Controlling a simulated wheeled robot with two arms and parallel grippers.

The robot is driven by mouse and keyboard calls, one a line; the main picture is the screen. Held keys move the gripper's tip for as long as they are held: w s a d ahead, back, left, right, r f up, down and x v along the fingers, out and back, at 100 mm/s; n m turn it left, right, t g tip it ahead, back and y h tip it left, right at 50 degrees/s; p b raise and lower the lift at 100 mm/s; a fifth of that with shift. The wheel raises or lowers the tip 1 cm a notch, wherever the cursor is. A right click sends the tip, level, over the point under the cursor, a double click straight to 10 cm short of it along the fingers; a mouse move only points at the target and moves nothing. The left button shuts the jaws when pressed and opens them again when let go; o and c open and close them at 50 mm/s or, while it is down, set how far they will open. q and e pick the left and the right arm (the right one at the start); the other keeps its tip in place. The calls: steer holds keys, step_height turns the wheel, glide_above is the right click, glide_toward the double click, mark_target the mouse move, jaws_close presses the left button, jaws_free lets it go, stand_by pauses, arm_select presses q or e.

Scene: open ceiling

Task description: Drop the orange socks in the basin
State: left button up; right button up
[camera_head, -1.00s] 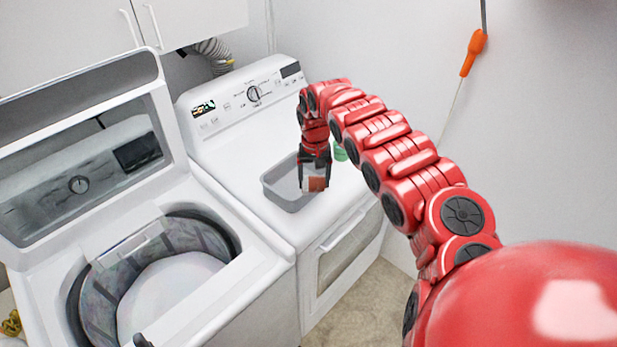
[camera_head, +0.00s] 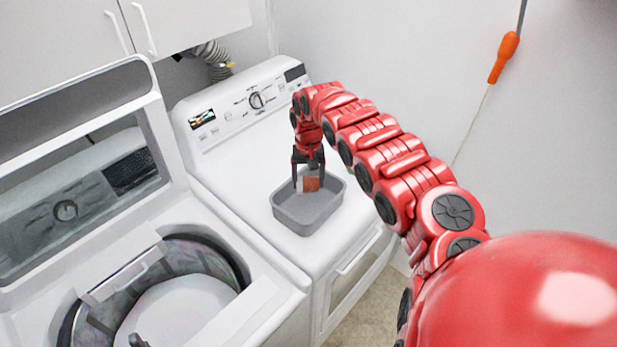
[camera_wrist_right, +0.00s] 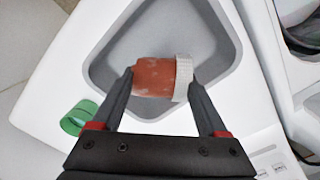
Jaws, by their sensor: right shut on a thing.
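The orange sock bundle (camera_head: 312,184) has a pale cuff and is held between the fingers of my right gripper (camera_head: 308,185). In the right wrist view the bundle (camera_wrist_right: 152,77) sits between both fingertips, its whitish ribbed end (camera_wrist_right: 183,78) to the right. The grey basin (camera_head: 306,217) stands on top of the white front machine. The bundle is over the basin's opening, toward its back side; its exact height above the floor of the basin is hard to tell.
A green cup-like thing (camera_wrist_right: 78,117) is beside the basin. At left stands an open top-loading washer (camera_head: 200,265) with a raised lid (camera_head: 75,130). White cupboards (camera_head: 60,45) hang above.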

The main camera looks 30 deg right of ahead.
steer(key=shift+s+f, duration=0.15)
steer(key=shift+f, duration=0.45)
steer(key=o, duration=1.4)
step_height(320, 180, up, 17)
steer(key=p, duration=0.6)
steer(key=shift+r+p, duration=0.2)
steer(key=shift+p, duration=0.2)
